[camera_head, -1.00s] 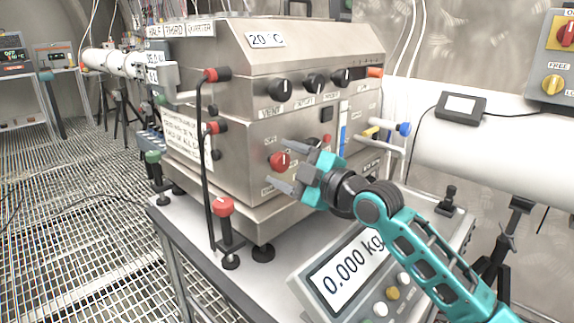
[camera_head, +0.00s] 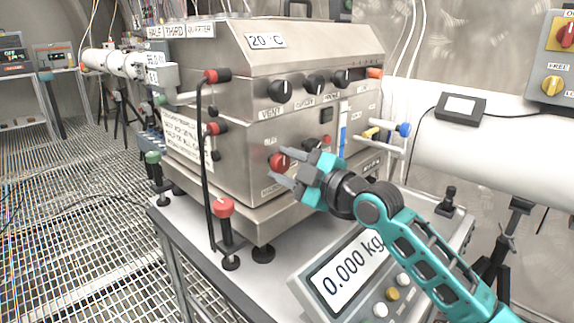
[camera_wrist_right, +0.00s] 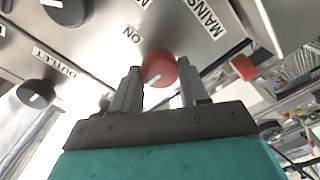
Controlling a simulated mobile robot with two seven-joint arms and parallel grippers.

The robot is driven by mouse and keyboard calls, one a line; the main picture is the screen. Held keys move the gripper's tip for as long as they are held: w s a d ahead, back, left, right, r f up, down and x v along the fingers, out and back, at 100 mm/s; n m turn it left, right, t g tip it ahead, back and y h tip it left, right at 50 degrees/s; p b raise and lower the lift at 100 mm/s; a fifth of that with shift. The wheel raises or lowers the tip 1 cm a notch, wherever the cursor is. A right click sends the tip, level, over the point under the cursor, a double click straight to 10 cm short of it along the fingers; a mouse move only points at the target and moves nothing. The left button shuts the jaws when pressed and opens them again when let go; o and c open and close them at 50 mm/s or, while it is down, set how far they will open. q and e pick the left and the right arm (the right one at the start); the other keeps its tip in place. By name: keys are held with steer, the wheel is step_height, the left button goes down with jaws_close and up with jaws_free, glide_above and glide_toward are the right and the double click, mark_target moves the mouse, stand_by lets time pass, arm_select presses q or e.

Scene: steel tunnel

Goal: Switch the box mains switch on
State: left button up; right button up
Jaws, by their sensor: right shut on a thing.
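The box (camera_head: 240,150) is a steel cabinet with a sloped top, standing on a white-topped bench. Its mains switch (camera_head: 278,161) is a round red knob low on the front face. In the right wrist view the red knob (camera_wrist_right: 160,68) has a white mark and lies between two grey fingers, with the labels "ON" (camera_wrist_right: 132,33) and "MAINS" (camera_wrist_right: 205,14) near it. My right gripper (camera_head: 284,165) is shut on the knob, one finger above and one below in the head view. The fingers hide part of the knob's sides. My left gripper is not in view.
Several black knobs (camera_head: 280,90) line the upper front of the box. A scale display (camera_head: 345,278) stands on the bench below my right arm. A red-topped post (camera_head: 224,207) stands at the box's front left corner. Pipes with blue and yellow ends (camera_head: 403,129) stick out at right.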

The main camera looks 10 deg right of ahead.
steer(key=shift+r+m+p, duration=0.1)
steer(key=shift+m+p, duration=1.15)
steer(key=shift+m, duration=0.35)
steer(key=m+p, duration=0.1)
steer(key=m, duration=0.1)
steer(key=shift+m+p, duration=0.35)
steer(key=shift+m, duration=0.05)
steer(key=m+p, duration=0.1)
steer(key=m, duration=0.1)
steer(key=shift+m, duration=0.3)
steer(key=m+p, duration=0.2)
steer(key=m, duration=0.2)
steer(key=shift+w+d+m, duration=0.1)
steer(key=shift+d+m, duration=0.05)
steer(key=shift+m, duration=0.15)
steer(key=m, duration=0.2)
steer(key=shift+m+p, duration=0.3)
steer(key=shift+m, duration=0.1)
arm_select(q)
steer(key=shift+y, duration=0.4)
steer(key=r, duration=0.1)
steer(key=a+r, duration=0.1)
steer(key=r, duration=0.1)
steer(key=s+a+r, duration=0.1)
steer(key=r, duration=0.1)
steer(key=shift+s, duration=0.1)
arm_select(e)
steer(key=shift+m, duration=0.7)
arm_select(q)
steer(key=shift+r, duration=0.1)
